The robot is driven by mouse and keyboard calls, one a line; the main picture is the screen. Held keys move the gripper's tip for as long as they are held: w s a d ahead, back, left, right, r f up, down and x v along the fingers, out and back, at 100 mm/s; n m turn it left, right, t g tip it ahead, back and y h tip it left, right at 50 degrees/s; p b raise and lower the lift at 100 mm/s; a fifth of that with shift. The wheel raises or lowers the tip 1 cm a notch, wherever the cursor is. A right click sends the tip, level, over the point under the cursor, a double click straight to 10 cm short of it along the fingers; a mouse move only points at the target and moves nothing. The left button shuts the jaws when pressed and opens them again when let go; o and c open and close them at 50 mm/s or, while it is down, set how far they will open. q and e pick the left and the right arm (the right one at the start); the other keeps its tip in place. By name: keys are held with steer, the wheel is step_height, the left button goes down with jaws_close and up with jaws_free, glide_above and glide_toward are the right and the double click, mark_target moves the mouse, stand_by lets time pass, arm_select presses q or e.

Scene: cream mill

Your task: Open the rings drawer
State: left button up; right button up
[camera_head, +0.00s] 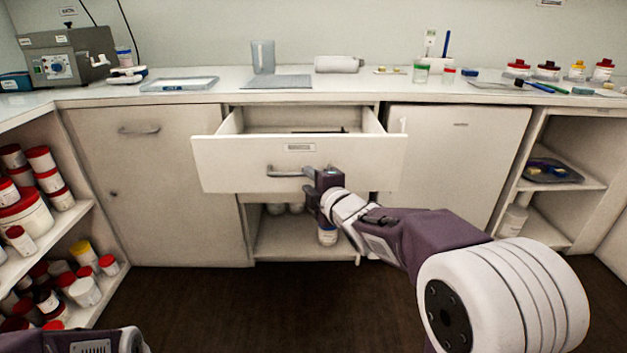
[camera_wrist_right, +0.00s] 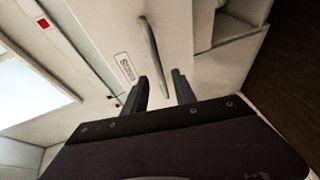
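The white drawer (camera_head: 230,160) under the counter stands pulled out, with its open top and a dark item inside showing. The grey bar handle (camera_head: 285,173) is below the label. My right gripper (camera_head: 310,183) is at the handle's right end. In the right wrist view, the handle (camera_wrist_right: 152,50) runs down between the fingers of the right gripper (camera_wrist_right: 162,88), which are apart with gaps beside the bar. My left gripper is out of view; only part of my left arm shows at lower left.
An open shelf (camera_head: 275,236) with a few containers lies under the drawer. A closed cabinet door (camera_head: 160,190) is to the left and a white panel (camera_head: 460,150) to the right. Shelves of red-lidded jars (camera_head: 40,160) stand at far left. The floor ahead is clear.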

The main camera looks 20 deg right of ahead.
steer(key=v, duration=0.3)
steer(key=shift+s+p, duration=0.35)
steer(key=s+f+m+g+h+p, duration=0.1)
steer(key=s+f+m+g, duration=0.3)
steer(key=f, duration=0.4)
steer(key=s+f+m+g+h+p, duration=0.1)
steer(key=s+f+m+g, duration=0.25)
steer(key=f, duration=0.45)
steer(key=s+f+m+g, duration=0.3)
steer(key=s+f+m, duration=0.15)
steer(key=s, duration=0.35)
steer(key=s+f+m+g, duration=0.4)
steer(key=s+m, duration=0.2)
steer(key=s, duration=0.2)
step_height(320, 180, up, 38)
steer(key=p, duration=3.8)
steer(key=shift+a+m, duration=0.3)
steer(key=shift+a, duration=0.05)
